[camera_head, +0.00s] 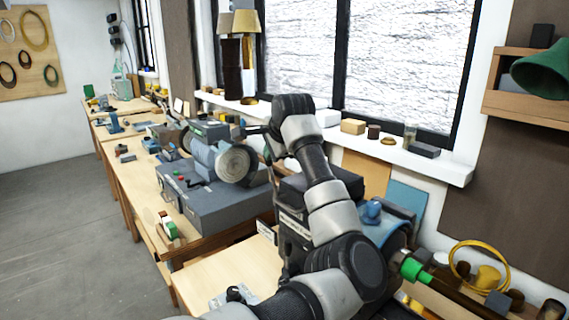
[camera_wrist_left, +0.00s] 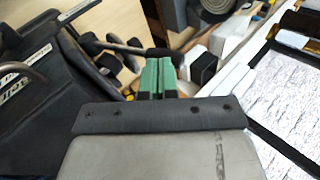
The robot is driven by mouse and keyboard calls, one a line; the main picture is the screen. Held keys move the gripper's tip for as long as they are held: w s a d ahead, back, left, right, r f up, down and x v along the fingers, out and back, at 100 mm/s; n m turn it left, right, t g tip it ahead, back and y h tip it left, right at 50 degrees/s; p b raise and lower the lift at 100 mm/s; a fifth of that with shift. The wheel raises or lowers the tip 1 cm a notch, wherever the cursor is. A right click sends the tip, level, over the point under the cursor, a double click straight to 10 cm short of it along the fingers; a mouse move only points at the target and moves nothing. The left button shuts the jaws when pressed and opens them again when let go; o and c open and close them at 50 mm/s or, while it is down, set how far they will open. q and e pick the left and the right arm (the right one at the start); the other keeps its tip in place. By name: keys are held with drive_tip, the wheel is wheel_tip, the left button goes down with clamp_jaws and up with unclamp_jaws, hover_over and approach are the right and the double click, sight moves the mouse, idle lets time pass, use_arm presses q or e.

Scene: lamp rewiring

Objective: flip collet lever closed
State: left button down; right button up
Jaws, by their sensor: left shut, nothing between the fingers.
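A grey lathe (camera_head: 215,185) stands on the wooden bench, its round grey chuck-like face (camera_head: 238,164) toward me. My left gripper (camera_head: 268,150) hangs just right of that face, mostly hidden behind my own wrist in the head view. In the left wrist view its green fingers (camera_wrist_left: 158,72) are shut together with nothing between them. A dark rod with a rounded end (camera_wrist_left: 122,47), which looks like the collet lever, runs just beyond the fingertips. I cannot tell whether the fingers touch it. My right gripper is not in view.
A white windowsill (camera_head: 345,140) with small blocks and jars runs behind the lathe. A dark box-like machine (camera_head: 295,195) stands right of it, under my arm. Small red and green parts (camera_head: 168,226) lie at the bench's front edge. Floor (camera_head: 60,230) at left is clear.

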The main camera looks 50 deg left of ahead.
use_arm(q)
drive_tip(key=a+h, duration=0.1)
drive_tip(key=a+f, duration=0.1)
drive_tip(key=a, duration=0.1)
drive_tip(key=a+h, duration=0.1)
drive_tip(key=a, duration=0.1)
drive_tip(key=shift+w+a+f+h, duration=0.1)
drive_tip(key=shift+a+f+h, duration=0.2)
drive_tip(key=shift+f, duration=0.1)
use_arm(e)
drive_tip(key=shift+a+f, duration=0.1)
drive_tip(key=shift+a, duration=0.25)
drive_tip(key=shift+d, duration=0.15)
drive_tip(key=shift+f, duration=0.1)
use_arm(q)
drive_tip(key=b+v, duration=0.3)
drive_tip(key=v, duration=0.8)
drive_tip(key=shift+w, duration=0.2)
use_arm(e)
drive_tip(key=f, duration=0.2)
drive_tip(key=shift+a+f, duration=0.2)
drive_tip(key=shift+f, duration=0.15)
